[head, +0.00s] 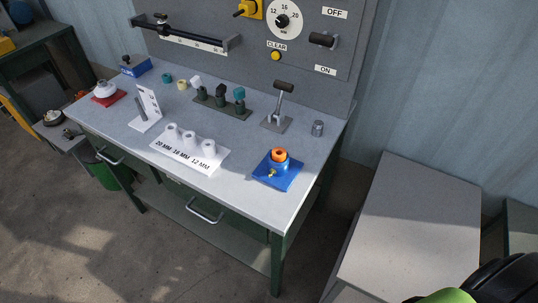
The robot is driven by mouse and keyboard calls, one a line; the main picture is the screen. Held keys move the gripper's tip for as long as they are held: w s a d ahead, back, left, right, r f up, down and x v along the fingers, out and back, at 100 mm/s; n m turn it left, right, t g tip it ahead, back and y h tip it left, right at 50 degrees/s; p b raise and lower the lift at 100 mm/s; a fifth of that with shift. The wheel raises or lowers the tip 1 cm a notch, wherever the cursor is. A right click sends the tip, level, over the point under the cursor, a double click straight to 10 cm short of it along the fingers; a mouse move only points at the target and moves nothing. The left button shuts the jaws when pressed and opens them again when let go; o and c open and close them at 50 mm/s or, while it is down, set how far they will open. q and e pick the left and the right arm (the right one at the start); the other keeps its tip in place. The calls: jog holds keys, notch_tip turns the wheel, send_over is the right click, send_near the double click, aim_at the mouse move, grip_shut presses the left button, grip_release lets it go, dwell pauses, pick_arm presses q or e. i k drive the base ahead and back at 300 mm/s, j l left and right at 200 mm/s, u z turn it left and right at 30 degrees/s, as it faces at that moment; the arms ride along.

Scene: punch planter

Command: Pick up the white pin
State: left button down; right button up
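In front, a white plate (178,156) marked 20 MM, 16 MM and 12 MM carries white cylinders (189,138). Neither gripper's fingertips show. A black and green shape cut off at the lower right corner may be part of my arm; I cannot tell.
A lever (283,101) on a grey base and a grey cylinder (317,128) stand right of the rack. A gauge panel (270,60) rises behind. A grey box (412,228) stands at right.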

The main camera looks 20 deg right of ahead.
aim_at(197, 82)
jog(key=i+j, duration=0.2)
jog(key=i+j+z, duration=0.1)
jog(key=j, duration=0.35)
jog(key=i+j, duration=0.3)
jog(key=z, duration=0.05)
